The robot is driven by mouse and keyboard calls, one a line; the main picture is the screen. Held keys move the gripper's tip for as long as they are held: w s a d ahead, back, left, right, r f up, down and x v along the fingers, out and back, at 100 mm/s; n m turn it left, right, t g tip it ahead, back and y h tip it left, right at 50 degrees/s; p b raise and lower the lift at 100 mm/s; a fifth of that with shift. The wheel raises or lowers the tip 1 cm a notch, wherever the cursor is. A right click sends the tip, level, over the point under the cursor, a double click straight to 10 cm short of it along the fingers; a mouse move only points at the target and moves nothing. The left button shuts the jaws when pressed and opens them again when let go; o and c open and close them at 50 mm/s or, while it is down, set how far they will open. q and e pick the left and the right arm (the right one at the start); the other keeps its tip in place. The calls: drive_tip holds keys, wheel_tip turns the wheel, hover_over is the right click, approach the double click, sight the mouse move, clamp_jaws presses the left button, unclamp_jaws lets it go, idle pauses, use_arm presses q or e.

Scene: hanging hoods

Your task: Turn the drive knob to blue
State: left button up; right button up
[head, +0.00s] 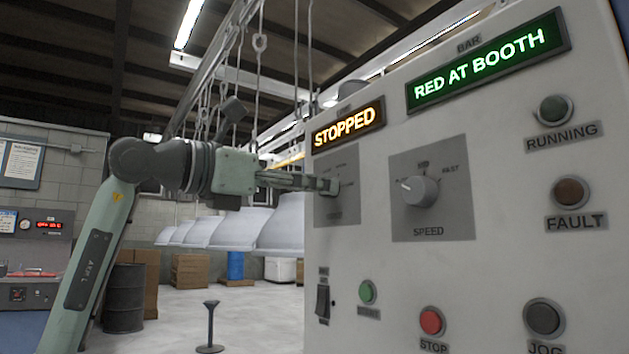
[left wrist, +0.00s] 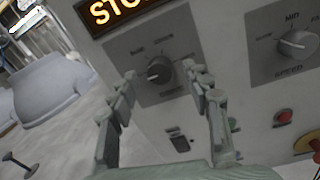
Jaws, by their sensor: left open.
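The drive knob (left wrist: 159,70) is a dark round knob on a grey plate (left wrist: 172,37) below the lit STOPPED sign. Its pale mark points to the left in the left wrist view; the small colour labels around it are too blurred to read surely. My left gripper (left wrist: 163,86) is open, with one finger on each side of the knob in that view. I cannot tell whether the fingers touch it. In the head view my left gripper (head: 322,184) reaches from the left to the plate and largely hides the knob. My right gripper is not in view.
The speed knob (head: 420,190) is on a plate to the right. A green RED AT BOOTH sign (head: 488,66) is above. Below are a rocker switch (head: 323,301), a green button (head: 367,292) and a red stop button (head: 432,321). White hoods (head: 284,225) hang behind the arm.

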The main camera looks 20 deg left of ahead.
use_arm(q)
drive_tip(key=shift+w+d, duration=0.35)
drive_tip(key=shift+w, duration=0.15)
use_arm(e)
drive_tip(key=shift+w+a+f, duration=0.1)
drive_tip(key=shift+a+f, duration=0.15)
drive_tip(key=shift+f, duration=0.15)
use_arm(q)
drive_tip(key=shift+c, duration=0.2)
clamp_jaws()
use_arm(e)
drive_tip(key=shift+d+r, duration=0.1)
